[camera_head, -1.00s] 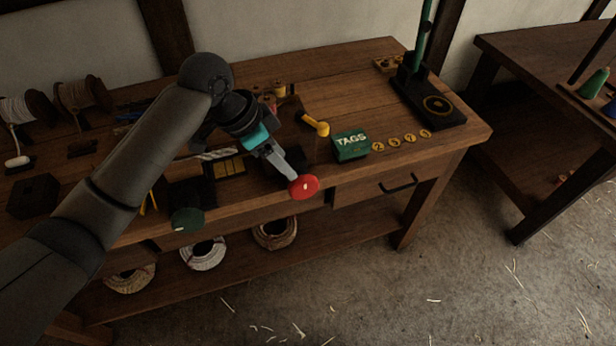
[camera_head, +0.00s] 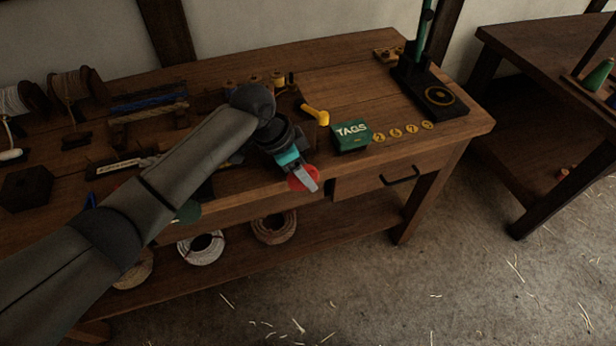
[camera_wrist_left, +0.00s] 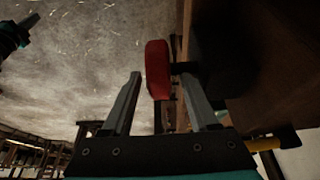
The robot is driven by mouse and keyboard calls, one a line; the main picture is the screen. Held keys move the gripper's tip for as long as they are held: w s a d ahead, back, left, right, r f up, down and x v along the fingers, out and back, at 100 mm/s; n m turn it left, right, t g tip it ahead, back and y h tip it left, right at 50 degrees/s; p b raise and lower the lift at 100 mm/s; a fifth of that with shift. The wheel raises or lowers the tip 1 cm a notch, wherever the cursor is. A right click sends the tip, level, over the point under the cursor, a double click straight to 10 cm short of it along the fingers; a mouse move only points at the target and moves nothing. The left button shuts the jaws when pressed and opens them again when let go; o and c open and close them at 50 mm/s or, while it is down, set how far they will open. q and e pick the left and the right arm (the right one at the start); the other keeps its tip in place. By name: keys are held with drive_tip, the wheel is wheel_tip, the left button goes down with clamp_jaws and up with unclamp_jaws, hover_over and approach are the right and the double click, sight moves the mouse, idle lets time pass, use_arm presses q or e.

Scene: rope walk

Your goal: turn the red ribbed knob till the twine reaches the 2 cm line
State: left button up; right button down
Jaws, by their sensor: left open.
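The red ribbed knob (camera_head: 296,183) sits at the front edge of the workbench, partly hidden behind my left gripper (camera_head: 311,183). In the left wrist view the red knob (camera_wrist_left: 157,68) stands between the lines of the two spread fingers, nearer the left one. The fingers are open and not closed on it; whether one touches it I cannot tell. The twine and the 2 cm line cannot be made out; my arm covers that part of the bench. A dark and teal part, apparently my right gripper (camera_wrist_left: 17,35), shows at the wrist view's left edge, its jaws unclear.
A green TAGS box (camera_head: 351,135), round yellow tags (camera_head: 396,133) and a yellow-handled tool (camera_head: 316,115) lie right of the knob. A dark green knob (camera_head: 188,212) is left along the front edge. Rope coils (camera_head: 201,248) sit on the lower shelf.

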use_arm(q)
drive_tip(key=shift+x, duration=1)
drive_tip(key=shift+r, duration=0.1)
clamp_jaws()
